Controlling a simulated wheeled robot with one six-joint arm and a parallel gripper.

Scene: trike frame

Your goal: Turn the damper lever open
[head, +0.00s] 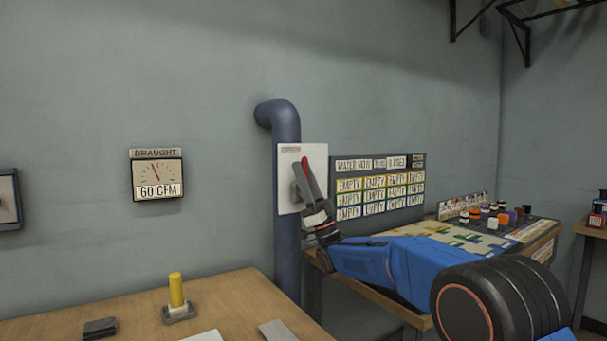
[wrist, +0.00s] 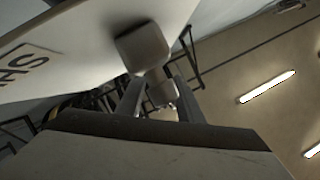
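The damper's white plate (head: 289,154) is fixed to a blue vertical pipe. A red-tipped part (head: 305,162), which looks like the lever's end, shows near the top of its face. My gripper (head: 304,182) is up against the plate's front, overlapping the lever. In the wrist view my gripper's two fingers (wrist: 158,92) stand apart, with a pale block (wrist: 162,94) between them. A larger grey block (wrist: 143,47) is in front of the plate (wrist: 85,45), which carries partly visible lettering. Contact with the lever cannot be made out.
A draught gauge (head: 157,175) on the wall reads 60 CFM. A wooden table (head: 235,301) at the front holds a yellow cylinder (head: 176,290) on a base. A label board (head: 377,187) and a bench with small coloured pieces (head: 490,216) stand right of the pipe.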

